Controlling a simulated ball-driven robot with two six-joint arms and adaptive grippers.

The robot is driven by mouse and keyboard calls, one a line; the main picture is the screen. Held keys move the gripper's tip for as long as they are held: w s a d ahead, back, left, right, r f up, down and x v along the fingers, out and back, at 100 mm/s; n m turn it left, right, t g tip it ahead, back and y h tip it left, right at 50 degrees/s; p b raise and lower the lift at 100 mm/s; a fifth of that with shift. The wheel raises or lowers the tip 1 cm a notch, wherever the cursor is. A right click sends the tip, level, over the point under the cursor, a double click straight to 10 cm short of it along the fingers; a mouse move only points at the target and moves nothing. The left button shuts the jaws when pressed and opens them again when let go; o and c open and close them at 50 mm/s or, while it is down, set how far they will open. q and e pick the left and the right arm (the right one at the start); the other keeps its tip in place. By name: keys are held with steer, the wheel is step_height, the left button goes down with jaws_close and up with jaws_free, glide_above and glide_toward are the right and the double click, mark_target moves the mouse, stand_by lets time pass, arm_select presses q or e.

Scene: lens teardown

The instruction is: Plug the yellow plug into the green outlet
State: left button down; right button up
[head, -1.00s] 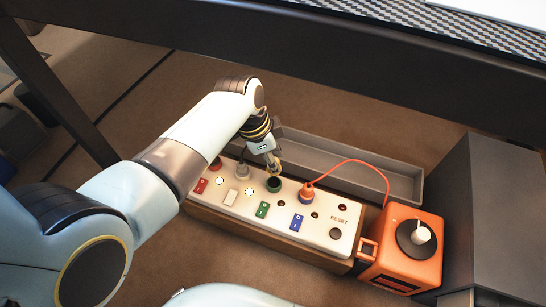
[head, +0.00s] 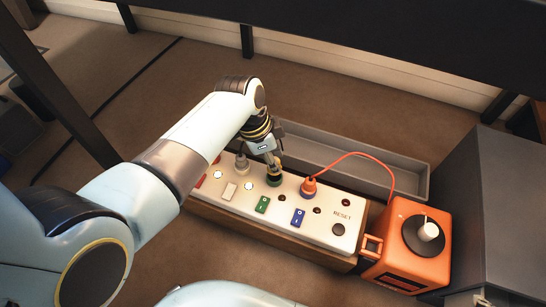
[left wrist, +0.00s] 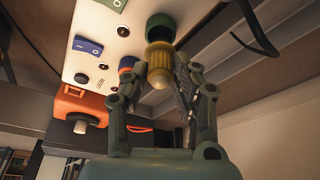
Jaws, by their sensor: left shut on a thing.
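The white panel (head: 325,228) has a row of coloured round outlets and rocker switches. My left gripper (head: 273,160) is shut on the yellow plug (head: 275,171), directly over the green outlet (head: 274,182). In the left wrist view, the yellow plug (left wrist: 159,68) sits between the fingers (left wrist: 163,85) and lines up with the green outlet (left wrist: 160,24). The plug's front end is at the outlet's dark mouth; I cannot tell how deep it is. My right gripper is not in view.
An orange plug (head: 309,184) sits in the blue outlet (head: 307,194), its cord running to an orange box (head: 410,255) with a black dial. A grey tray (head: 395,178) lies behind the panel. A dark cabinet (head: 500,215) stands at the right.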

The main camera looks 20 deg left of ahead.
arm_select(q)
steer(key=shift+f+b, duration=0.75)
steer(key=shift+f, duration=0.9)
stand_by(1.0)
steer(key=c, duration=1)
jaws_free()
steer(key=shift+r, duration=0.1)
